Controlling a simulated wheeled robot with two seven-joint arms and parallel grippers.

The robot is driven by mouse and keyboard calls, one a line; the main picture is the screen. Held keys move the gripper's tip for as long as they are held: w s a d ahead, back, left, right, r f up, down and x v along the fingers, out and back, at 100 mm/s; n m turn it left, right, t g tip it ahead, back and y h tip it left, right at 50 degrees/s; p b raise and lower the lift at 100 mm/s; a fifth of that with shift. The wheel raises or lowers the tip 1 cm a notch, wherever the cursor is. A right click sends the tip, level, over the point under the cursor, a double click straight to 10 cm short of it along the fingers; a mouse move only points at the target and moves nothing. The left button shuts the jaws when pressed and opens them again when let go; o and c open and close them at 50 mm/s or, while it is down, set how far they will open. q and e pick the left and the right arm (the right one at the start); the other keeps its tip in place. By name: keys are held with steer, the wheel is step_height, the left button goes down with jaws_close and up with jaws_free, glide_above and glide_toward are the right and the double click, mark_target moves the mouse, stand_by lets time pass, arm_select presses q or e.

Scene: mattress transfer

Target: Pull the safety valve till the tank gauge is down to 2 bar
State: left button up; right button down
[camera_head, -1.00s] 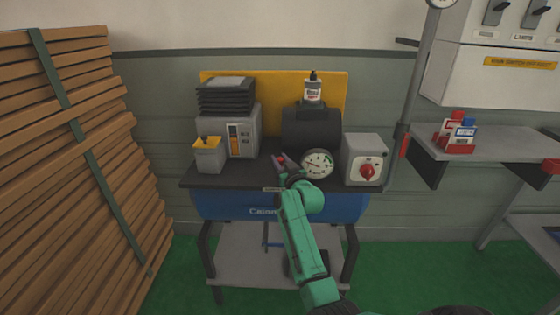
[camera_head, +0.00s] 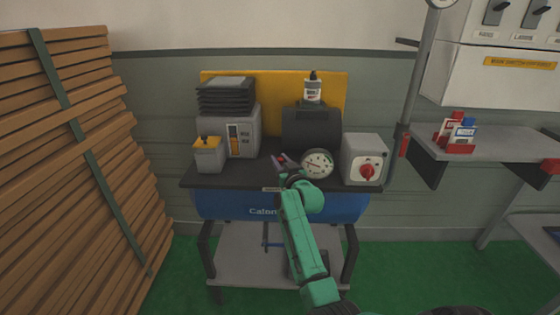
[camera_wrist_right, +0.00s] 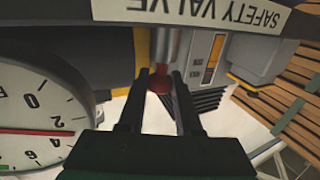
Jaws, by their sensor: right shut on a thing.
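The blue tank (camera_head: 335,207) lies under the dark bench top. The round white tank gauge (camera_head: 317,164) stands on the bench; it also fills the left of the right wrist view (camera_wrist_right: 25,110), turned over. Its red needle points to the rim between printed numerals; I cannot read the exact pressure. The "SAFETY VALVE" label (camera_wrist_right: 225,14) is upside down at the top of the wrist view. Below it, my right gripper (camera_wrist_right: 161,88) is shut on the valve's red knob (camera_wrist_right: 159,82). In the head view the right gripper (camera_head: 284,160) is left of the gauge. My left gripper is out of view.
A grey box with a red rotary switch (camera_head: 367,172) stands right of the gauge. A grey charger unit (camera_head: 238,135) and a small yellow-topped box (camera_head: 208,154) stand left. A dark block (camera_head: 311,130) carries a bottle (camera_head: 312,88). Stacked wooden slats (camera_head: 70,170) fill the left side.

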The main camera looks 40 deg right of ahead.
steer(key=shift+r+p, duration=0.85)
steer(key=shift+p, duration=0.1)
steer(key=shift+f, duration=0.1)
steer(key=c, duration=0.6)
jaws_free()
steer(key=b+v, duration=0.1)
steer(key=v, duration=1.3)
steer(key=shift+s+a, duration=0.1)
steer(key=shift+s, duration=0.25)
